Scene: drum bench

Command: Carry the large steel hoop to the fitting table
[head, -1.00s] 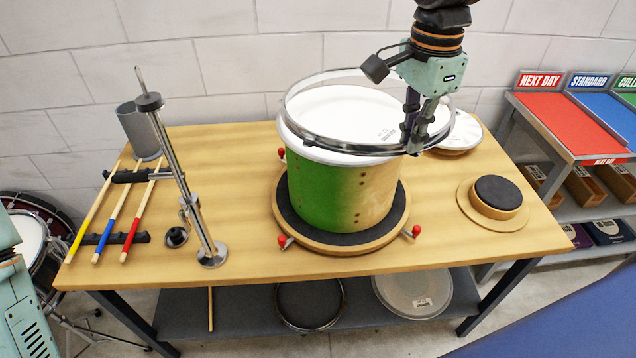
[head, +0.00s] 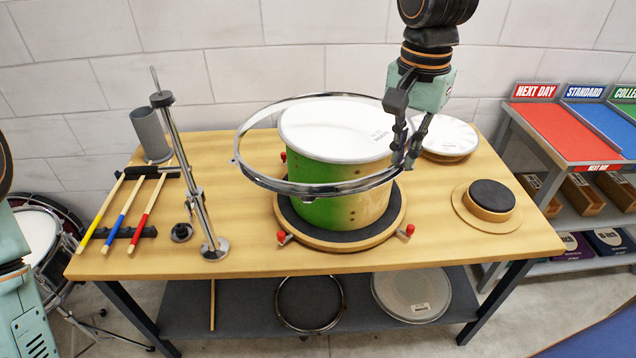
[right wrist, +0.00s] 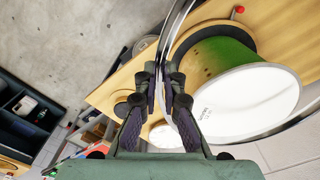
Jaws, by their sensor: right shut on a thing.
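The large steel hoop (head: 250,178) is a thin shiny ring, held nearly level and overlapping the green drum (head: 322,212) in the head view. Its front passes before the drum's side and its left part sticks out over bare bench. I cannot tell whether it touches the drum. My right gripper (head: 409,160) is shut on the hoop's right edge. In the right wrist view, the hoop (right wrist: 174,33) runs in between the fingers (right wrist: 163,88). My left gripper is out of view; only parts of my left arm show. Which surface is the fitting table is unclear.
The wooden bench (head: 245,250) also bears a steel stand (head: 190,175), sticks (head: 122,215), a grey cup (head: 151,135), a white disc (head: 447,137) and a black pad (head: 492,195). A shelf rack (head: 575,130) stands right. A blue surface (head: 600,335) shows bottom right.

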